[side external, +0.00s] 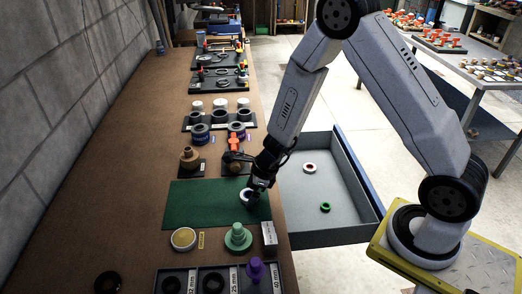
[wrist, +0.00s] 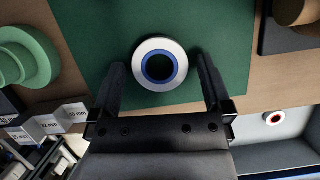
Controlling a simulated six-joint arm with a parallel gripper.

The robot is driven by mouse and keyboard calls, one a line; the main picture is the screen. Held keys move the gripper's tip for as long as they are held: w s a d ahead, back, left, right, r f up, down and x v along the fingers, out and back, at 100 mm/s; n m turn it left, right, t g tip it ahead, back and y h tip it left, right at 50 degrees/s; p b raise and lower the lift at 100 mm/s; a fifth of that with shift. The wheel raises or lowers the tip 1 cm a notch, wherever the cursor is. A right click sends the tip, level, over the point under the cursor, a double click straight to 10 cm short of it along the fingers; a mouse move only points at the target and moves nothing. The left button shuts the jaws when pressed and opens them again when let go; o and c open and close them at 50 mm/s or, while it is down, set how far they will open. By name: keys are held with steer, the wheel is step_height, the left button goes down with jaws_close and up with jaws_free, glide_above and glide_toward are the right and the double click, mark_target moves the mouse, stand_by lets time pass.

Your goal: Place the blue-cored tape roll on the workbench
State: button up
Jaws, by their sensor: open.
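The blue-cored tape roll (wrist: 138,64), white with a blue core ring, appears to lie flat on the green mat (side external: 190,205) on the brown workbench (side external: 130,150). In the side external view the roll (side external: 244,201) shows as a small white ring near the mat's right part, partly hidden by my gripper. My gripper (wrist: 161,68) is open, with one dark finger on each side of the roll and a visible gap on both sides. In the side external view my gripper (side external: 254,195) is low over the mat, right at the roll.
An open grey drawer (side external: 350,220) at the bench's right edge holds a red-cored roll (side external: 309,168) and a green ring (side external: 325,207). A green stepped piece (side external: 238,238) and a label block (side external: 269,236) stand in front of the mat. The mat's left part is clear.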

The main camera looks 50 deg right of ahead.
steer(key=c, duration=1.3)
steer(key=shift+o, duration=0.2)
steer(key=shift+r, duration=0.2)
step_height(320, 180, up, 10)
steer(key=shift+f, duration=0.25)
